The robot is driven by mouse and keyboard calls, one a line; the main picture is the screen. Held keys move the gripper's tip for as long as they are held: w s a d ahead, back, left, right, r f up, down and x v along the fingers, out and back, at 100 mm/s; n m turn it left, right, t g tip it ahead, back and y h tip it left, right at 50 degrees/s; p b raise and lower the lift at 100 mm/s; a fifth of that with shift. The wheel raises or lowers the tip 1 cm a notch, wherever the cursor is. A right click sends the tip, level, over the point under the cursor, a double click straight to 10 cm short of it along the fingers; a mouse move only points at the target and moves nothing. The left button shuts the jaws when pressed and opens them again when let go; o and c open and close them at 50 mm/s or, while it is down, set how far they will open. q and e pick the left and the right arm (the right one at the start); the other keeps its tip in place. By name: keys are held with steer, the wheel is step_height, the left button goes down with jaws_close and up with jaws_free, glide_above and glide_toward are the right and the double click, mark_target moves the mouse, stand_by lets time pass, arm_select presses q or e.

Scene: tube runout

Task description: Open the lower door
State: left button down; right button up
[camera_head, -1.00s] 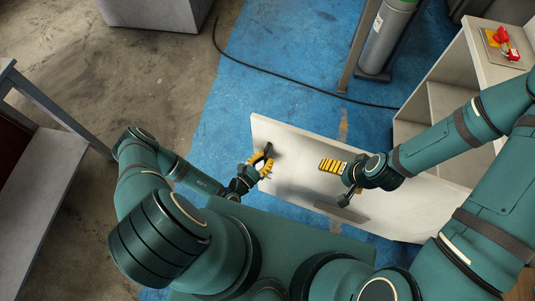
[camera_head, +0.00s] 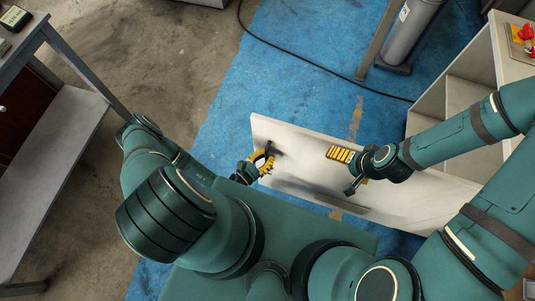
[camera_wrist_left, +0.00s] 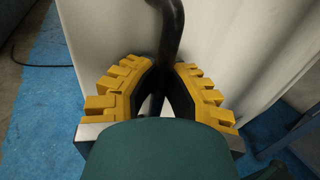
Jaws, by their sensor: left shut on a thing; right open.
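The lower door (camera_head: 300,139) is a wide pale panel swung out from the cabinet (camera_head: 456,97) in the head view, and it stands over the blue floor. My left gripper (camera_head: 263,163) is at the door's left end, shut on the dark door handle (camera_head: 273,152). In the left wrist view the yellow fingers (camera_wrist_left: 158,92) close around the black handle bar (camera_wrist_left: 168,40), with the pale door behind it. My right gripper (camera_head: 346,172) is open, over the middle of the door and near its face; whether it touches the door is unclear.
A grey cylinder (camera_head: 409,35) and a post (camera_head: 375,38) stand beyond the door. A black cable (camera_head: 300,62) lies on the blue floor (camera_head: 225,110). A workbench (camera_head: 60,130) stands at the left. Red and yellow items sit on the cabinet top at the upper right.

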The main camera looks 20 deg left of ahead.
arm_select(q)
steer(key=shift+a, duration=0.1)
steer(key=c, duration=1)
jaws_free()
steer(key=v, duration=1.2)
